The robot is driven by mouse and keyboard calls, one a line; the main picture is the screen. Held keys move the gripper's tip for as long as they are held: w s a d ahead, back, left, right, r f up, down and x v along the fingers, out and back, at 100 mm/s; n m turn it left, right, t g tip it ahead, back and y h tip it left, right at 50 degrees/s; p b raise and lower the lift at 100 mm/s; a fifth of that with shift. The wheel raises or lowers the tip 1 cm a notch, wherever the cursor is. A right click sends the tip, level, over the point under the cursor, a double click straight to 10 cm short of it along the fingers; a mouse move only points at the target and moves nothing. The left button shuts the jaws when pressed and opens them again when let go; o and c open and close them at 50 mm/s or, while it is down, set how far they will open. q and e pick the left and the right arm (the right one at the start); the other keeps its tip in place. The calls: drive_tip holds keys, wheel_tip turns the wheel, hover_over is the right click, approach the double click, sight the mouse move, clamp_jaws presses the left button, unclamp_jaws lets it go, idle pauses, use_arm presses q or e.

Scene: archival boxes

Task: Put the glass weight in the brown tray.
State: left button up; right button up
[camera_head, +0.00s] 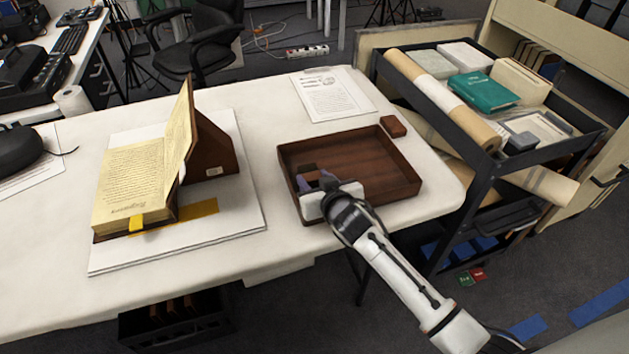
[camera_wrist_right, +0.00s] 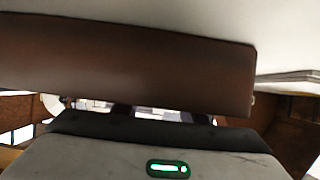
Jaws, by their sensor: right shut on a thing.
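The brown tray (camera_head: 402,188) is a shallow wooden tray near the right end of the white table. My right gripper (camera_head: 319,177) is over the left front part of the tray, low at its front rim. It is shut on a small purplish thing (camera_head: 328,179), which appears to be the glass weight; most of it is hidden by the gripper. In the right wrist view a brown slab (camera_wrist_right: 125,65) fills the upper part and hides the grasp; I cannot tell what it is. My left gripper is not in view.
An open book (camera_head: 133,180) leans on a brown wooden support (camera_head: 213,152) on white boards at left. A small brown block (camera_head: 393,126) sits by the tray's back right corner. Printed sheets (camera_head: 333,95) lie behind it. A loaded dark cart (camera_head: 483,165) stands at right.

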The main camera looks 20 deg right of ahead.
drive_tip(key=shift+f, duration=0.1)
drive_tip(key=o, duration=1.2)
drive_tip(key=shift+f, duration=0.1)
drive_tip(key=shift+r, duration=0.2)
drive_tip(key=p+v, duration=0.1)
drive_tip(key=v, duration=1.1)
